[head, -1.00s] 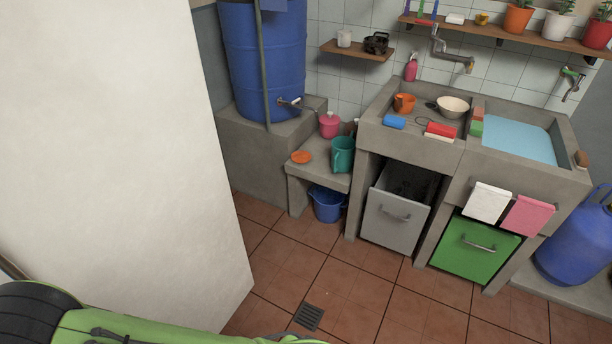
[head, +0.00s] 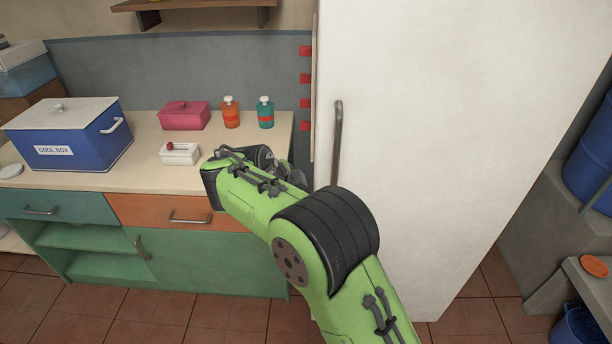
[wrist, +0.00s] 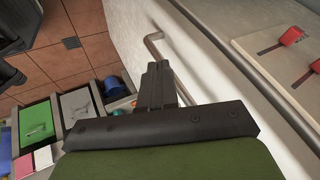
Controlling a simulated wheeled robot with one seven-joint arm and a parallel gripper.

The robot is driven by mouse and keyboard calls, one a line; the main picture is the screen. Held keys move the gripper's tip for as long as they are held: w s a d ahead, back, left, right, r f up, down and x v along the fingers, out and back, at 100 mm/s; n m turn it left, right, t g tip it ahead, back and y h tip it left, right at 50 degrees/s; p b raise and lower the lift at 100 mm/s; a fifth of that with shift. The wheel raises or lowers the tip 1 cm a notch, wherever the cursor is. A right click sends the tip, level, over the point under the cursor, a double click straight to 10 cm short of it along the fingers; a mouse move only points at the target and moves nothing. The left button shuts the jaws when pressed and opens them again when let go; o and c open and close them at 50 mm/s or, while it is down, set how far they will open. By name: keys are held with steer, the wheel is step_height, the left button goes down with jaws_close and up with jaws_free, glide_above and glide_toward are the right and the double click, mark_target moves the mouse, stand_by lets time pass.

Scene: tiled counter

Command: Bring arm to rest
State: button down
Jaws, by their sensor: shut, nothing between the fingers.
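My green arm reaches up from the bottom of the head view, bent at the elbow toward the counter. My gripper shows in the wrist view (wrist: 158,85), its two dark fingers together and empty. It is close to the white fridge-like cabinet (head: 440,120) and its long handle (head: 337,140). The handle also shows in the wrist view (wrist: 153,47), just beyond the fingertips; I cannot tell whether they touch.
The counter (head: 110,180) at left holds a blue cool box (head: 75,145), a pink box (head: 185,115), a small white box (head: 179,154), an orange bottle (head: 231,112) and a teal bottle (head: 265,112). A concrete ledge (head: 560,220) stands at right. Tiled floor (head: 170,315) is open in front.

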steer(key=s+d+r+n+y+p, duration=0.25)
steer(key=s+d+r+n, duration=0.45)
steer(key=s+d+r, duration=0.6)
steer(key=s+d+n+y+p, duration=0.1)
steer(key=s+n, duration=0.3)
steer(key=s, duration=0.5)
steer(key=s+d+f+n+p, duration=0.1)
steer(key=s+d+n, duration=0.3)
steer(key=s, duration=0.5)
steer(key=shift+s+d+f+n+y, duration=0.15)
steer(key=shift+s+d+n+y, duration=0.1)
steer(key=shift+n+y, duration=0.1)
steer(key=c, duration=1.8)
jaws_free()
